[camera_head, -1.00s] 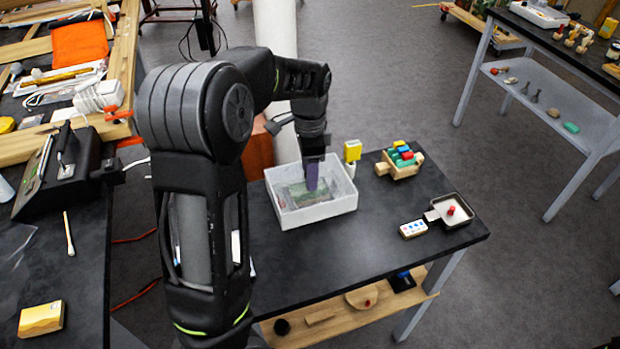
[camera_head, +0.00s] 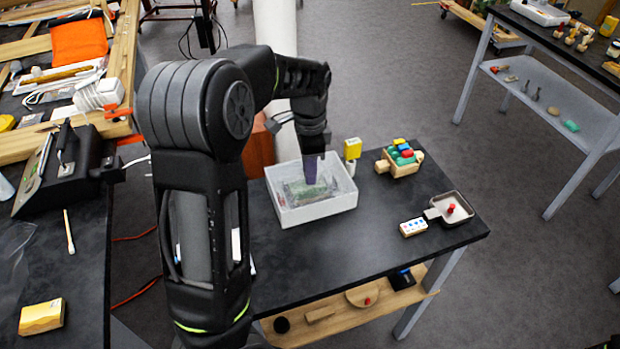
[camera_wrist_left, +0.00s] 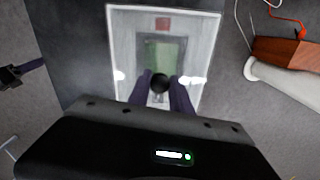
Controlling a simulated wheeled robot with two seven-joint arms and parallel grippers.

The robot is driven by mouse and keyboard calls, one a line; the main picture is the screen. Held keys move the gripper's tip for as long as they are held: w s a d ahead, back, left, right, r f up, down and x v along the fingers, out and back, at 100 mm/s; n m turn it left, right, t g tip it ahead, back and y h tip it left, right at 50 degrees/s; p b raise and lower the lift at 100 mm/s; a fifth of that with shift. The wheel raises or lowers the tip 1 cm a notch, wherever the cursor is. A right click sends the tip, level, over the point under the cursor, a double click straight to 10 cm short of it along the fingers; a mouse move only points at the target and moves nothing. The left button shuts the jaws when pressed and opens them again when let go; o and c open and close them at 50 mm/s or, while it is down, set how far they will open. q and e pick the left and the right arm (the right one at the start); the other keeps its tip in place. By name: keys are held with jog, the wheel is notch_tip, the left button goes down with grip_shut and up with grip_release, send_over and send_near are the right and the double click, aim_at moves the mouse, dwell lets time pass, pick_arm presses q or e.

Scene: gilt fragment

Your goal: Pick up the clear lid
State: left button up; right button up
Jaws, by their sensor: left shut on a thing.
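The clear lid shows in the left wrist view as a see-through cover with a round black knob (camera_wrist_left: 160,83) above the white bin (camera_wrist_left: 116,38). In the head view the bin (camera_head: 322,213) stands at the back left of the dark table, with greenish contents blurred through it. My left gripper (camera_head: 311,178) points down over the bin. Its purple fingers (camera_wrist_left: 161,92) are shut on the lid's knob. I cannot tell whether the lid still touches the bin. A black part with a purple finger, apparently my right gripper (camera_wrist_left: 35,64), shows at the wrist view's left edge.
Behind the bin's right corner stands a yellow-topped item (camera_head: 353,149). A wooden crate of coloured pieces (camera_head: 401,158), a domino-like block (camera_head: 413,227) and a small pan (camera_head: 461,214) lie to the right. The table's front middle is clear.

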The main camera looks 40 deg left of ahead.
pick_arm(q)
grip_shut()
notch_tip(320, 180, up, 10)
jog(key=b, duration=0.1)
dwell(0.6)
dwell(0.4)
